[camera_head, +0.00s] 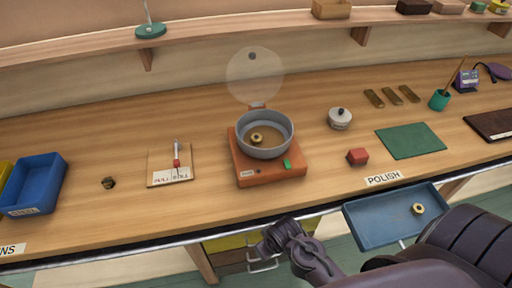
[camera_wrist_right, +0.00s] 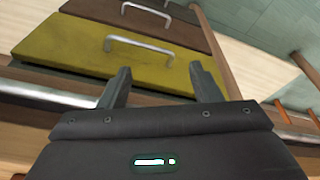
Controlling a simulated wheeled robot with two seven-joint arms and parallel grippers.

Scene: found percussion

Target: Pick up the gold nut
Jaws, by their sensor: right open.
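One gold nut (camera_head: 257,138) lies inside the grey pot (camera_head: 265,152), which sits on an orange-brown burner block (camera_head: 245,172). Another gold nut (camera_head: 417,209) lies in the shallow blue tray (camera_head: 375,233) at the front edge of the bench. My right gripper (camera_head: 275,237) is in front of the bench edge, below the pot and left of the blue tray. In the right wrist view my right gripper (camera_wrist_right: 163,82) has its fingers apart with nothing between them. My left gripper is not in view.
A yellow drawer (camera_wrist_right: 100,55) with a metal handle lies beyond the right fingers. A clear round disc (camera_head: 255,75) appears above the pot. A blue bin (camera_head: 35,183) is far left.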

